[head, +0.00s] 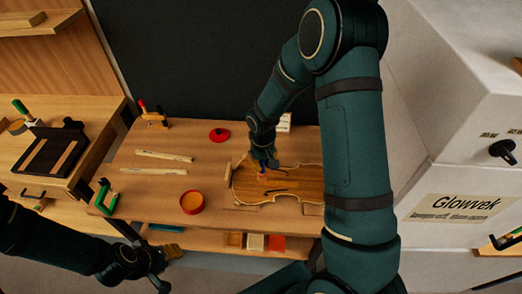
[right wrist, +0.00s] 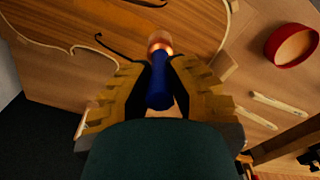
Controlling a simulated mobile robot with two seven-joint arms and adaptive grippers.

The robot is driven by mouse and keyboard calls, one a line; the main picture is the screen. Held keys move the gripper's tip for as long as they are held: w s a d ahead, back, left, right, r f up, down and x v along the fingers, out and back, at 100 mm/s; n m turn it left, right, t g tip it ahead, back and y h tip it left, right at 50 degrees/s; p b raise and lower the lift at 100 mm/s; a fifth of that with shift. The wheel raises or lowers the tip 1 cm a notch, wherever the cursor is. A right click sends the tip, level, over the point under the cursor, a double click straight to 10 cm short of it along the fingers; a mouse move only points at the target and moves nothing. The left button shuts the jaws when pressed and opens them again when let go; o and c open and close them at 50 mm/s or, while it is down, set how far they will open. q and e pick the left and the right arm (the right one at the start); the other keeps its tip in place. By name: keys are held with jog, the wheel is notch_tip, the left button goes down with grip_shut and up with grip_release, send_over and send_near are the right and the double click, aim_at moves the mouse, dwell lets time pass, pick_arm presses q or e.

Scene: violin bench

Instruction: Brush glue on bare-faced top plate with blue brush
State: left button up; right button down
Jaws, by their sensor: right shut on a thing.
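The violin-shaped top plate (head: 295,180) lies on the bench with its dark f-holes showing; my right arm hides its right end. Its wood also fills the upper left of the right wrist view (right wrist: 130,45). My right gripper (head: 263,166) is over the plate's left part, shut on the blue brush (right wrist: 159,90). The brush's copper-coloured ferrule points toward the plate; I cannot tell whether the tip touches it. A red pot (head: 192,202) with amber contents stands left of the plate. My left gripper (head: 170,256) hangs low before the bench; its jaw state is unclear.
A red lid (head: 219,134) lies behind the pot. Two pale wooden strips (head: 155,171) lie at left. A green clamp (head: 106,198) is at the bench's left edge, another clamp (head: 152,115) at the back. A dark tray (head: 50,158) sits on the left bench.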

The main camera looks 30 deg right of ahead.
jog(key=shift+d+r, duration=0.1)
jog(key=shift+r, duration=0.5)
notch_tip(320, 180, up, 2)
jog(key=shift+w+r+p, duration=0.1)
jog(key=shift+p, duration=0.85)
jog(key=shift+r+p, duration=0.55)
jog(key=shift+r, duration=0.4)
jog(key=shift+f, duration=0.1)
